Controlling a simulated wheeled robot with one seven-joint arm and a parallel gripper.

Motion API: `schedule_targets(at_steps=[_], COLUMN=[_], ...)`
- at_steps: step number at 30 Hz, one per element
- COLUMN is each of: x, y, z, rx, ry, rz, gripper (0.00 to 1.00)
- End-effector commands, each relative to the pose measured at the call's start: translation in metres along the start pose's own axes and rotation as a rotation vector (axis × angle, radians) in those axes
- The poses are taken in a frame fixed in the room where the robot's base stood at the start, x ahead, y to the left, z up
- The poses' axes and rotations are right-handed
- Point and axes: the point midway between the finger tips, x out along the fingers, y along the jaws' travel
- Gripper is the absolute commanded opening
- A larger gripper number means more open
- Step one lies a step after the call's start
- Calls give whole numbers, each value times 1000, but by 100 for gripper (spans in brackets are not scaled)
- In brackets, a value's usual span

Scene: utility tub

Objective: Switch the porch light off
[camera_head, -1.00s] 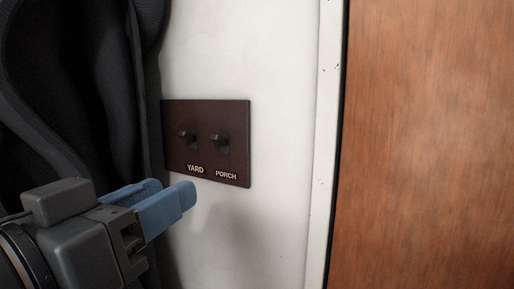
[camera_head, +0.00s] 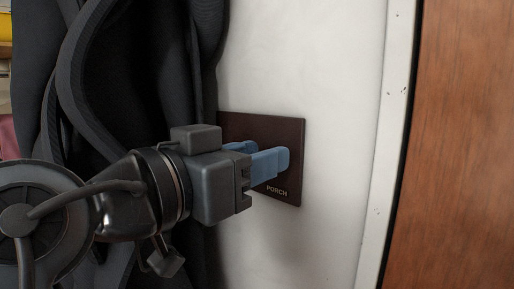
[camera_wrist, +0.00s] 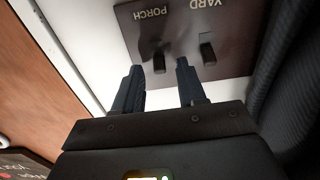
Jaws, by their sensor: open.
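The dark brown switch plate (camera_head: 290,130) is on the white wall, partly covered by my gripper (camera_head: 265,152). Its PORCH label (camera_head: 277,190) shows below the fingers; both toggles are hidden in the head view. In the wrist view the plate appears upside down, with the porch toggle (camera_wrist: 159,63) on the left and the yard toggle (camera_wrist: 207,54) on the right. My blue-tipped fingers are open, and the porch toggle shows in the gap between them. The right-hand finger lies between the two toggles. I cannot tell whether either finger touches the porch toggle.
Dark hanging cloth or bag straps (camera_head: 140,70) crowd the left of the plate. A white frame strip (camera_head: 393,120) and a brown wooden panel (camera_head: 465,150) stand to the right. The white wall (camera_head: 335,210) between plate and frame is bare.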

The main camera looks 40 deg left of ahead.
Motion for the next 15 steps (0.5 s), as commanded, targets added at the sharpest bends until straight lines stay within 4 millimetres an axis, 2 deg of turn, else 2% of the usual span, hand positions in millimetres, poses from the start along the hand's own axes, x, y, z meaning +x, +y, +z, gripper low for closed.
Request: schedule_targets(at_steps=[7, 15], x=[1, 1], y=[0, 0], z=[0, 0], rx=[0, 0], ry=[0, 0], rz=[0, 0], gripper=[40, 15])
